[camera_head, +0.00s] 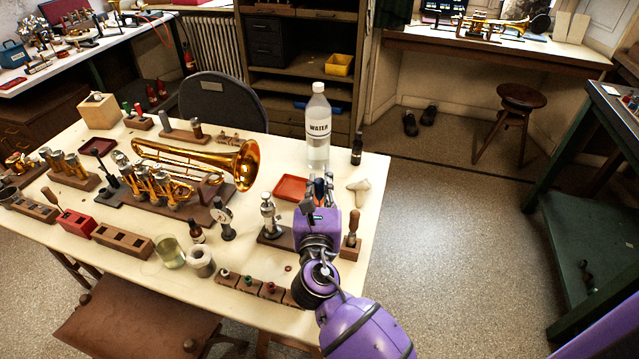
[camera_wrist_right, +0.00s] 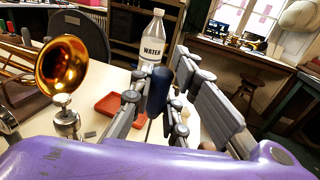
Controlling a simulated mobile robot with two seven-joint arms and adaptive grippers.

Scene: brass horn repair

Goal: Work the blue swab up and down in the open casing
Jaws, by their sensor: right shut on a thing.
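My right gripper (camera_head: 318,195) is over the right part of the bench, shut on the dark blue swab (camera_wrist_right: 160,90). In the right wrist view the swab stands roughly upright between the fingers of the gripper (camera_wrist_right: 157,104); its lower end is hidden. The brass trumpet (camera_head: 195,160) lies on a dark stand to the left, bell to the right, with its valve casings (camera_head: 160,185) at the front. A silver valve-like piece (camera_head: 268,213) stands on a brown base just left of my gripper, apart from the swab. I cannot tell which casing is open. My left gripper is not in view.
A red tray (camera_head: 291,188) lies just behind my right gripper. A water bottle (camera_head: 318,125) and a small dark bottle (camera_head: 357,148) stand farther back. A pale cloth (camera_head: 359,190) and a wooden block with a tool (camera_head: 351,240) are to the right. A glass jar (camera_head: 170,252) is front left.

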